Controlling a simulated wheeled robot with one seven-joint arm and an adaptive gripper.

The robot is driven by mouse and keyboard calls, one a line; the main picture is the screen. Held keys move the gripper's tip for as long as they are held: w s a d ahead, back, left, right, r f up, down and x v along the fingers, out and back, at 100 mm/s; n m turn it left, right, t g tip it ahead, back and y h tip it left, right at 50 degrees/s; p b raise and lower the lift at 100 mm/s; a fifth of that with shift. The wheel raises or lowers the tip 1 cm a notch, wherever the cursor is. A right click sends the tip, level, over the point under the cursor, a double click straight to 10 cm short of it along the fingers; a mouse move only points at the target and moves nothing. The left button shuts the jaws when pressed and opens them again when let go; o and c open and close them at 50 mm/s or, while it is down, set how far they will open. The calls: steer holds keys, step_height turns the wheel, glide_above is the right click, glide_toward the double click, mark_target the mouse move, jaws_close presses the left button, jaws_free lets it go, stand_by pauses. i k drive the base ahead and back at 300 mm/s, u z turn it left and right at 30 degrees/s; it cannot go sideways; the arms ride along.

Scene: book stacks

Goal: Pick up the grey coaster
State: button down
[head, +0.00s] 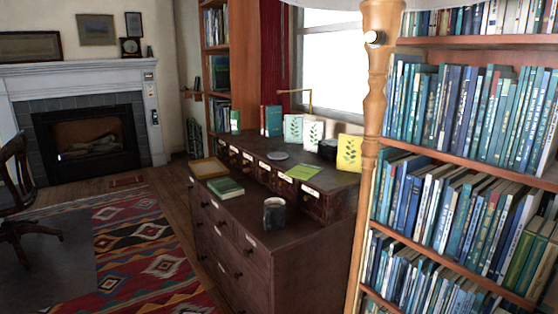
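A small, flat, round grey coaster (277,155) lies on the raised back ledge of the dark wooden chest of drawers (285,262), near the ledge's middle. It is in plain view and nothing covers it. A lime-green flat item (303,172) lies to its right and nearer to me. My gripper is not in view.
Cards (349,153) stand along the ledge's back. A full bookcase (460,130) rises close on the right. The rug (150,250) at left is partly clear.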

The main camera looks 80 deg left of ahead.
mark_target(274, 155)
steer(key=u, duration=2.75)
steer(key=k, duration=0.55)
steer(key=u, duration=0.8)
steer(key=i, duration=1.4)
steer(key=z, duration=0.3)
